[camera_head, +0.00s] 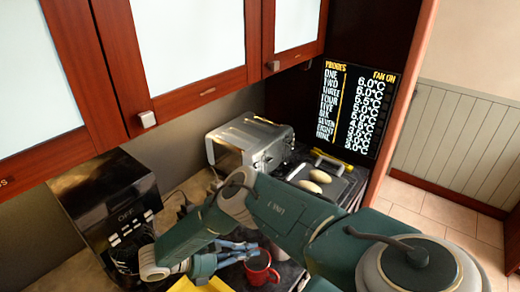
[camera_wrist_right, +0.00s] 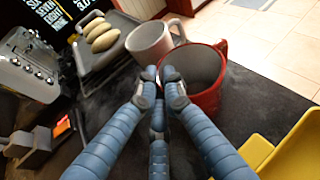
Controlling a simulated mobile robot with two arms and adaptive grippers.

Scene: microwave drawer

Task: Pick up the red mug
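The red mug (camera_head: 262,268) stands on the dark counter at the bottom of the head view. In the right wrist view the red mug (camera_wrist_right: 208,90) is just right of the fingertips, upright with its open top showing. My right gripper (camera_head: 256,249) reaches in beside the mug. Its blue fingers are extended, with a small gap between the tips (camera_wrist_right: 159,76) in the wrist view. The right fingertip overlaps the mug's near-left side; I cannot tell whether it touches. Nothing shows held between the fingers. My left gripper is not in view.
A white mug (camera_wrist_right: 148,42) stands close behind the red one. A tray (camera_wrist_right: 78,62) holds several pale oval items. A yellow object (camera_wrist_right: 290,150) is at the right. A silver appliance (camera_head: 248,138) and a black machine (camera_head: 105,205) stand at the back, under cabinets (camera_head: 180,75).

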